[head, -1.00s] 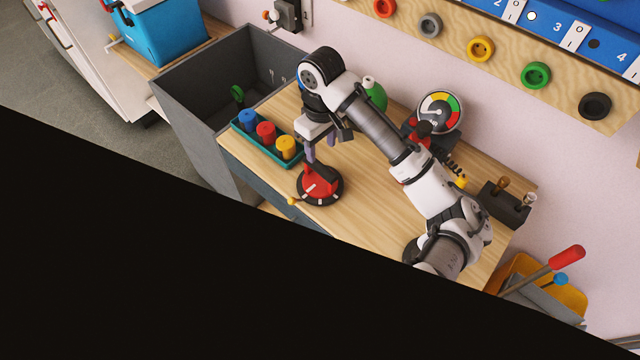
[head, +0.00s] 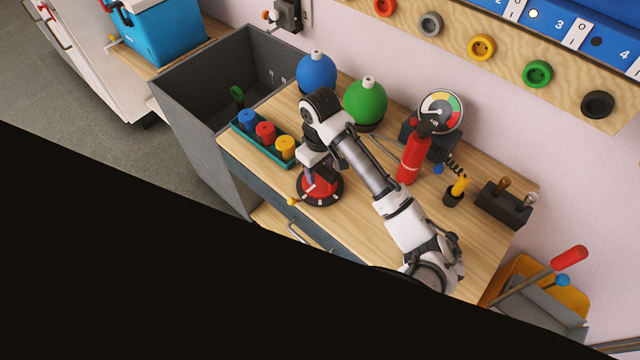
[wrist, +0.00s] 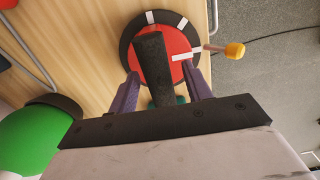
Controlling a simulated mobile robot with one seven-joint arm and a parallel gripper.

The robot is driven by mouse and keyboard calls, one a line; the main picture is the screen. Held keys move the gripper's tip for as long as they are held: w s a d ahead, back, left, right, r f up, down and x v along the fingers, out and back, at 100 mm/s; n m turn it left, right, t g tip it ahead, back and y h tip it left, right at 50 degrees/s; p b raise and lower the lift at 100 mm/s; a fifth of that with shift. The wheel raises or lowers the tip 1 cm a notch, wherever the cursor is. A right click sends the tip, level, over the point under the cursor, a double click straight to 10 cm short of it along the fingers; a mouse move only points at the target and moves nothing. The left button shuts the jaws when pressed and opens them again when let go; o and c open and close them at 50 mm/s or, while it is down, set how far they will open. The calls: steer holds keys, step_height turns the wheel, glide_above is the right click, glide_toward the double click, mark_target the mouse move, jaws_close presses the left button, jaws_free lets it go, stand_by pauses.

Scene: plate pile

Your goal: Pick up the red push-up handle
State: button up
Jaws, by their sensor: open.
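The red push-up handle has a round red base with a black rim and white marks, (head: 328,189) in the head view, standing on the wooden bench top. Its black grip (wrist: 152,62) shows in the wrist view above the red base. My gripper (wrist: 160,76) is open, with one purple finger on each side of the grip. In the head view my gripper (head: 314,177) is low, right over the handle, and my wrist hides most of the grip. I cannot tell whether the fingers touch the grip.
A teal tray (head: 252,147) with blue, red and yellow pegs lies to the left. Blue (head: 317,73) and green (head: 365,102) balls and a red bottle (head: 411,160) stand behind. A yellow-tipped peg (wrist: 234,50) sticks out beside the base. A grey bin (head: 190,120) is at the left.

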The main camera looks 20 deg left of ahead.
steer(key=shift+c, duration=0.4)
jaws_close()
stand_by(0.9)
